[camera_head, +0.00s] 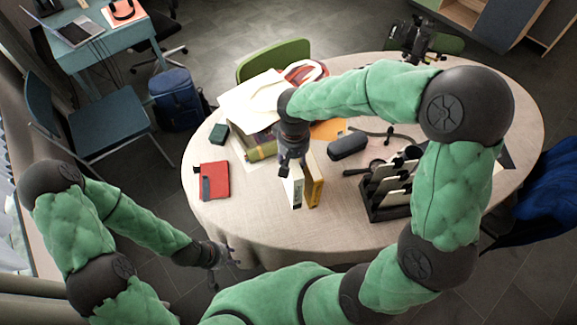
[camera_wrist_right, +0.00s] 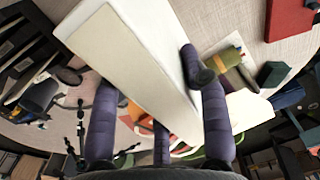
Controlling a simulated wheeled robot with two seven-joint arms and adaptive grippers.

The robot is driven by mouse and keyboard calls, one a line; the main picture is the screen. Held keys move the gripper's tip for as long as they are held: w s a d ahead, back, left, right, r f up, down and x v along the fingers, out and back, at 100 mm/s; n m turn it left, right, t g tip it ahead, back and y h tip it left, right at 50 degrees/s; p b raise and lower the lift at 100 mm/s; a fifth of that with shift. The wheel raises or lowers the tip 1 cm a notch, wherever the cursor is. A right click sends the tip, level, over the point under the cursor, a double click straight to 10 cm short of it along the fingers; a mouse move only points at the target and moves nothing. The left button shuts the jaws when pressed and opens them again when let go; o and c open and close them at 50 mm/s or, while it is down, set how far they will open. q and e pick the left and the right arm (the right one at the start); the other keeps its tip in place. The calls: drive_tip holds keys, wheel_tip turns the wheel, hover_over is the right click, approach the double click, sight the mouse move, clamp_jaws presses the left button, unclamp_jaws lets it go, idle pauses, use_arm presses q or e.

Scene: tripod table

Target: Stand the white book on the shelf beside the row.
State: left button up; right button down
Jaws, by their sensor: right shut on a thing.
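My right gripper (camera_head: 291,150) is shut on the white book (camera_head: 292,190) and holds it upright above the table. In the right wrist view the book's pale cover and edge (camera_wrist_right: 130,65) run between my fingers (camera_wrist_right: 160,125). A yellow book (camera_head: 314,187) stands close on its right; I cannot tell whether they touch. A dark rack (camera_head: 386,212) with several white, dark-edged upright pieces stands further right; I cannot tell whether it is the shelf or the row. My left gripper (camera_head: 222,266) is empty, low by the table's front left edge, fingers apart.
The round table (camera_head: 235,215) has bare cloth at the front. A red book (camera_head: 214,181) lies on the left, near a small dark green box (camera_head: 218,133). A dark case (camera_head: 348,146) lies behind the rack. Papers (camera_head: 250,100) lie at the back; a green chair (camera_head: 275,58) stands behind.

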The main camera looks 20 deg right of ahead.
drive_tip(key=w+f+b, duration=0.1)
drive_tip(key=w+f, duration=0.2)
drive_tip(key=f, duration=0.3)
drive_tip(key=shift+f+b, duration=0.25)
drive_tip(key=shift+b, duration=0.15)
drive_tip(key=shift+a+f, duration=0.1)
drive_tip(key=shift+f, duration=0.05)
drive_tip(key=c, duration=0.9)
unclamp_jaws()
drive_tip(key=shift+o, duration=1.3)
